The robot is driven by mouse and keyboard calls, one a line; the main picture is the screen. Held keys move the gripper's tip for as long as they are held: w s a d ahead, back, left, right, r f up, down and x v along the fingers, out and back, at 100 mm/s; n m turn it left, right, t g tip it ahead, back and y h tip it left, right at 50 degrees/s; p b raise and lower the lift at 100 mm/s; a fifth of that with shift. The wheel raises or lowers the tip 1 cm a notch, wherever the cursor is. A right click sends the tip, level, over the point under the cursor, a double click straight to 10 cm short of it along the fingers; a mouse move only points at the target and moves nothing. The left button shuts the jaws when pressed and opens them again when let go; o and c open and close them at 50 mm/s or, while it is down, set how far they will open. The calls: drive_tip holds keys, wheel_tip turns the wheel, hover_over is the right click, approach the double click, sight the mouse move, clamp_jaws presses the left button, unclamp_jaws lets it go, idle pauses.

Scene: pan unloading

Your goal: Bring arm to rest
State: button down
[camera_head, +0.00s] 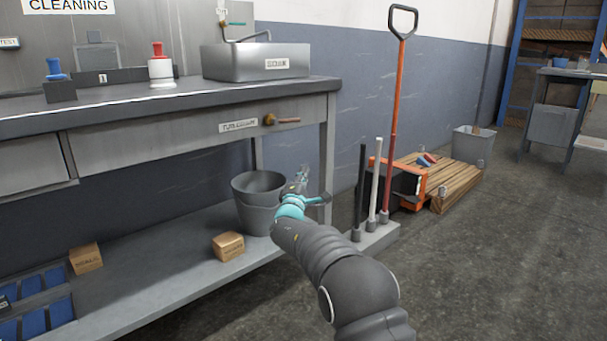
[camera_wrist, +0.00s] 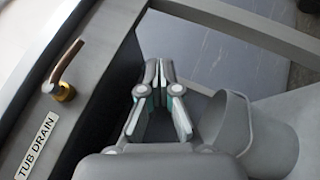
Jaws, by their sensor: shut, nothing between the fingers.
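My gripper (camera_head: 300,185) is at the end of my dark arm, in front of the bench's right leg and just right of the grey bucket (camera_head: 262,188) on the lower shelf. In the wrist view my gripper (camera_wrist: 158,68) has its fingertips together, with nothing between them. The bucket also shows in the wrist view (camera_wrist: 262,140), at the right and apart from the fingers. The tub drain valve (camera_head: 270,119) is on the bench front, and it also shows in the wrist view (camera_wrist: 63,90) beside its label.
The grey metal tub (camera_head: 250,62) stands on the bench top (camera_head: 120,98). Two small boxes (camera_head: 228,246) (camera_head: 85,258) sit on the lower shelf. A rack (camera_head: 378,238) with upright handles and an orange pallet jack (camera_head: 405,190) stand to the right.

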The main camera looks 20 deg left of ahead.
idle(0.3)
drive_tip(key=s+d+f+m+g+h, duration=0.1)
drive_tip(key=d+f+m+g+h, duration=0.1)
drive_tip(key=d+f+h, duration=0.3)
drive_tip(key=d+f+m+g+h, duration=0.1)
drive_tip(key=d+f+g, duration=0.25)
drive_tip(key=f, duration=0.45)
drive_tip(key=s+d+f+m+g+h+p, duration=0.1)
drive_tip(key=s+d+m+g+h, duration=0.2)
drive_tip(key=s+d, duration=0.45)
drive_tip(key=s+d+m+g+p, duration=0.1)
drive_tip(key=s+d+m+g, duration=0.25)
drive_tip(key=d, duration=0.75)
drive_tip(key=s+d+r+m+g+y+p, duration=0.25)
drive_tip(key=s+d, duration=0.25)
drive_tip(key=s, duration=0.5)
drive_tip(key=s+d+r+m+g+y+p, duration=0.1)
drive_tip(key=s+d+r+m+g, duration=0.15)
drive_tip(key=s+d, duration=0.55)
drive_tip(key=s+d+r+m+g+y+p, duration=0.1)
drive_tip(key=s+d+r+m+g+y, duration=0.2)
drive_tip(key=s, duration=0.9)
drive_tip(key=s+d+r+m+t+p, duration=0.3)
drive_tip(key=s+d+r+m+p, duration=0.1)
drive_tip(key=s+r, duration=0.6)
drive_tip(key=shift+d+m+t, duration=0.3)
drive_tip(key=shift+d+m, duration=0.15)
drive_tip(key=shift+d, duration=0.6)
